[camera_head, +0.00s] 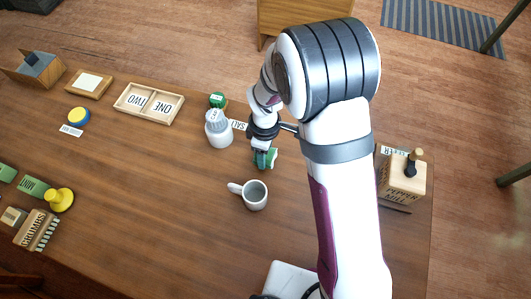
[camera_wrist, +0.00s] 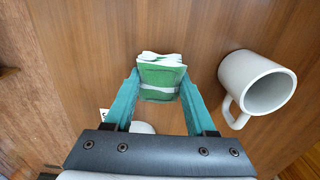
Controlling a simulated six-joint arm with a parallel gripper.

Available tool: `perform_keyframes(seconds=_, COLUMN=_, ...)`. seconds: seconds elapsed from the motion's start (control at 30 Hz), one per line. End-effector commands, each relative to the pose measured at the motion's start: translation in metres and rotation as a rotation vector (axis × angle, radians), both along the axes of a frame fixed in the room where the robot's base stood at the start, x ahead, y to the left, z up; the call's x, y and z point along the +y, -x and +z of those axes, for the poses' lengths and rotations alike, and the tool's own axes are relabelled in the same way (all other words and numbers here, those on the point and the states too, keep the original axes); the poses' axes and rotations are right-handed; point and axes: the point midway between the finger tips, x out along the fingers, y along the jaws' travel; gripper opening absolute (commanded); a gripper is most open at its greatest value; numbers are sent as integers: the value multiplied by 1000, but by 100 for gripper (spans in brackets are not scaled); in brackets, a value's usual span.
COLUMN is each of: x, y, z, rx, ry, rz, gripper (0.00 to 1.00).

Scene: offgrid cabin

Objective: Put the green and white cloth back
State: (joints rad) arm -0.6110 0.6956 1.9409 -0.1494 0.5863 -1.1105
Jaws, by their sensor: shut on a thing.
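The green and white cloth (camera_wrist: 161,78) is a small folded bundle between the two teal fingers of my gripper (camera_wrist: 160,92) in the wrist view. My gripper is shut on it. I cannot tell whether the cloth touches the table.
A white mug (camera_head: 255,195) stands close by, also in the wrist view (camera_wrist: 258,82). A divided tray (camera_head: 149,116) and a pepper mill box (camera_head: 402,178) are farther off. The table's front middle is clear.

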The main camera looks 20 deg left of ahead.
Motion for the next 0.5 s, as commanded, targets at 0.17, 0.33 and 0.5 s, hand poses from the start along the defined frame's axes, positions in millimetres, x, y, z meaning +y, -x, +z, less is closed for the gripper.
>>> perform_keyframes(seconds=0.17, x=0, y=0, z=-13, rx=-1, ry=-1, rz=-2, gripper=11)
perform_keyframes(seconds=0.33, x=0, y=0, z=-13, rx=-1, ry=-1, rz=-1, gripper=11)
perform_keyframes(seconds=0.5, x=0, y=-1, z=-15, rx=-1, ry=-1, rz=-1, gripper=70)
